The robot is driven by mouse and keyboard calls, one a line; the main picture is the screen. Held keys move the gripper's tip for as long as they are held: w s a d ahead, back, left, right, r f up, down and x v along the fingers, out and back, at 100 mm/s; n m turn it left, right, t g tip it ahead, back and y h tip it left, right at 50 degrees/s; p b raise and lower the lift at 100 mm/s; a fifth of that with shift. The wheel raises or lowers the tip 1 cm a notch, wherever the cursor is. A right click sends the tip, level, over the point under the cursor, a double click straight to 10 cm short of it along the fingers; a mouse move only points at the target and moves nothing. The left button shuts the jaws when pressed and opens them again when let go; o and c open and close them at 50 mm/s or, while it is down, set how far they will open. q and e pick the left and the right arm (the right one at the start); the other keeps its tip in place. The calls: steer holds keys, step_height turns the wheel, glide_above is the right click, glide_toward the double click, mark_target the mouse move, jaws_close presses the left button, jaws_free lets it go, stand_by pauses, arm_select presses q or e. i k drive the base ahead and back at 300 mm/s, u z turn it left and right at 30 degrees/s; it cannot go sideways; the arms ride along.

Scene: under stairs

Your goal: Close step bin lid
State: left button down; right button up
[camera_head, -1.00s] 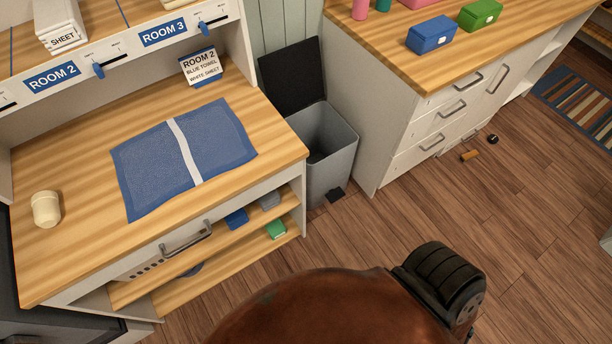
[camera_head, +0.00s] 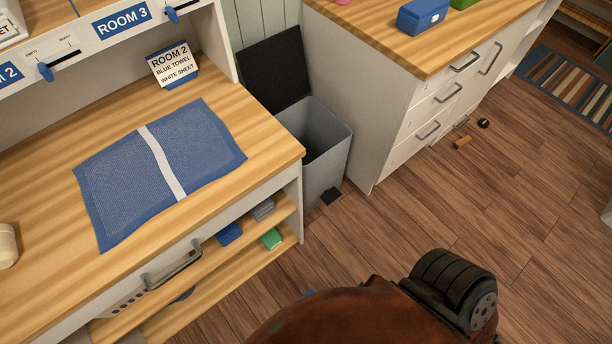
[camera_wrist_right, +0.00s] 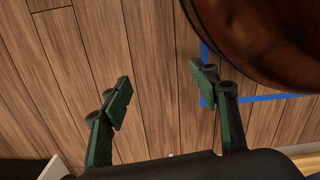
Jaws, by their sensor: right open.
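The step bin (camera_head: 325,152) is a grey open box standing on the floor between the wooden counter and the white drawer cabinet. Its black lid (camera_head: 275,70) is raised and tilted back behind the opening. A small black pedal (camera_head: 331,196) shows at the bin's front foot. My right gripper (camera_wrist_right: 163,92) is open and empty above the wooden floor in the right wrist view; the bin does not show there. Neither gripper shows in the head view.
The counter (camera_head: 262,140) with a blue towel (camera_head: 110,190) borders the bin on the left, and the drawer cabinet (camera_head: 375,130) on the right. The floor (camera_head: 400,215) in front of the bin is mostly clear.

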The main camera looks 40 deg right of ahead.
mark_target(273, 70)
steer(key=z, duration=1.3)
